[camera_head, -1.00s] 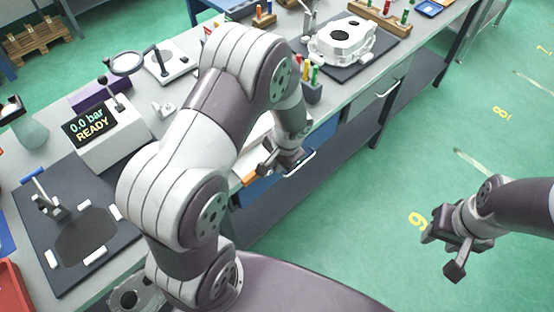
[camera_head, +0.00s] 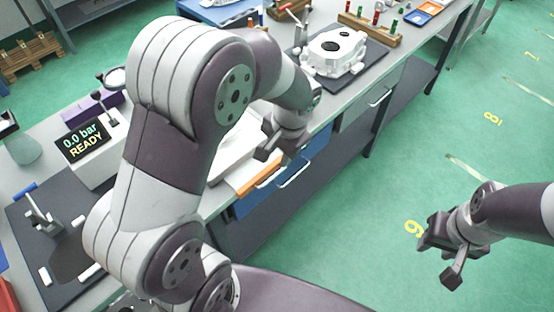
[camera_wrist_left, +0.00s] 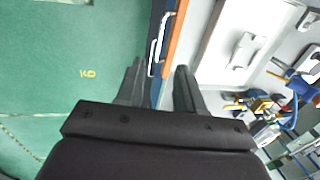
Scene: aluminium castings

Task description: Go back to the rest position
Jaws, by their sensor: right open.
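My left gripper (camera_head: 268,150) hangs over the front edge of the bench (camera_head: 345,105), above the blue drawers. In the left wrist view its two fingers (camera_wrist_left: 160,85) stand apart with nothing between them; the bench edge shows behind. My left arm is bent high across the head view and hides part of the bench. My right gripper (camera_head: 437,262) is open and empty at the right, over the green floor and clear of the bench.
A pale metal casting (camera_head: 335,55) sits on a dark mat at the back. A READY display box (camera_head: 85,145) and a dark fixture plate (camera_head: 38,265) are at left. Blue drawers (camera_head: 262,196) with handles lie below my left gripper. The floor at right is free.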

